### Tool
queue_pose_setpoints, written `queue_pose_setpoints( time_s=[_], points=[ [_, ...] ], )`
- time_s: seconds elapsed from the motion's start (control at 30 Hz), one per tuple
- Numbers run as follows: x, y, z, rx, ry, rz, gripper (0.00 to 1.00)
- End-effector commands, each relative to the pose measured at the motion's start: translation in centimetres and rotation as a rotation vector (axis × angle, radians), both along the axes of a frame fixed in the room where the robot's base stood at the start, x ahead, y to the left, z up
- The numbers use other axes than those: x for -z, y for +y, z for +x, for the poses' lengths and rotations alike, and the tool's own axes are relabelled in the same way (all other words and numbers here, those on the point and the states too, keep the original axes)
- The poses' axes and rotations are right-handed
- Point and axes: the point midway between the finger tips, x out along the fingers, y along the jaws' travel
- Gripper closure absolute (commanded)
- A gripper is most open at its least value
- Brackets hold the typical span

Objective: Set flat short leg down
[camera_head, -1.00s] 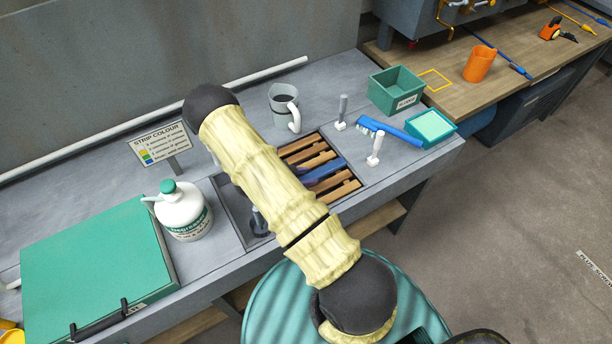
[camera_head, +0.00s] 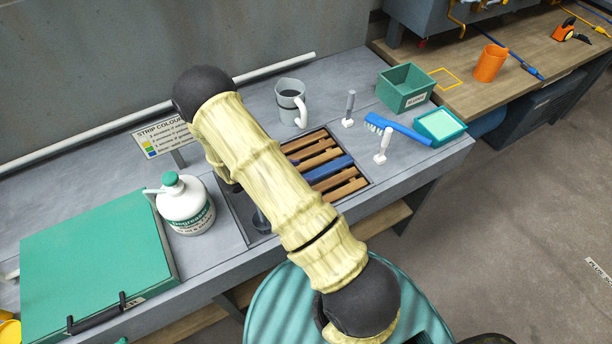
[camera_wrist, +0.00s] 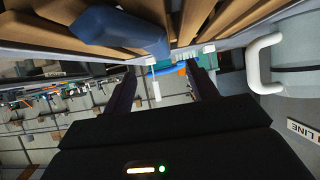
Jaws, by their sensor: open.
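A blue bar (camera_head: 328,169) lies among brown wooden bars (camera_head: 345,188) in a recess in the grey bench. I cannot tell which of these is the short leg. In the wrist view a blue piece (camera_wrist: 120,28) rests against the wooden bars (camera_wrist: 200,20) at the upper left, seen close up. My gripper (camera_wrist: 161,70) is open, with two dark fingers apart and nothing between them. The blue piece is beyond the fingers, apart from them. In the head view my pale-sleeved arm crosses the bench and hides my gripper and part of the recess.
A white jug (camera_head: 186,208), a sign (camera_head: 162,137) and a green case (camera_head: 95,255) are at left.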

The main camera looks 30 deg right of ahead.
Motion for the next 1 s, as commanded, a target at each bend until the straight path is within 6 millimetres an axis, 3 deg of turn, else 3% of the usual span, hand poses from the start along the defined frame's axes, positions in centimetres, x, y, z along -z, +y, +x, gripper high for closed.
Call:
queue_pose_setpoints(
  time_s=[0.1,0.33,1.0],
  points=[
    [-1.0,2.3,0.1,-0.005,-0.004,0.003,0.42],
    [-2.6,5.0,-0.1,-0.003,-0.001,0.002,0.42],
    [-3.0,5.3,-0.1,-0.006,-0.002,0.004,0.42]
  ],
)
